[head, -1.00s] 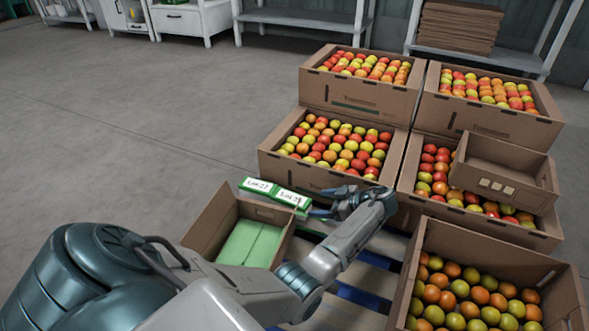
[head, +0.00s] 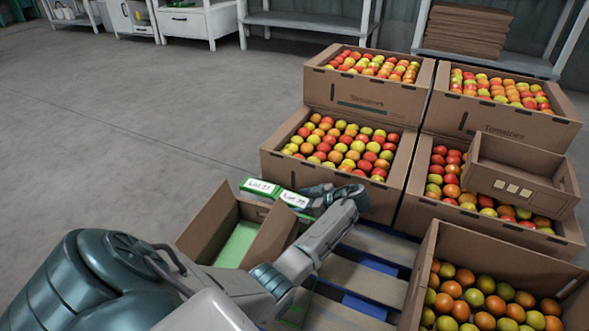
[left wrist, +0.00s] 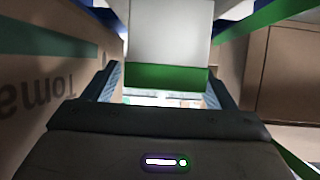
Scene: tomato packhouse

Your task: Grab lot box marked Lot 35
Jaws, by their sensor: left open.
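Two green lot boxes with white labels stand side by side beyond the open carton in the head view. The left one (head: 262,187) has a label whose number I cannot read surely. The right one (head: 293,200) has a label starting "Lot 3"; its last digit is unclear. My left gripper (head: 312,192) is at the right end of the right lot box, jaws open. In the left wrist view, a white and green box (left wrist: 168,75) shows between the open fingers of this gripper (left wrist: 161,78); contact cannot be told. My right gripper is not in view.
An open carton (head: 205,218) with green contents stands in front of the lot boxes. Tomato cartons (head: 285,165) rise close behind and to the right. A small empty box (head: 517,183) lies on one carton. Pallet slats (head: 365,275) show below my arm. Open floor lies left.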

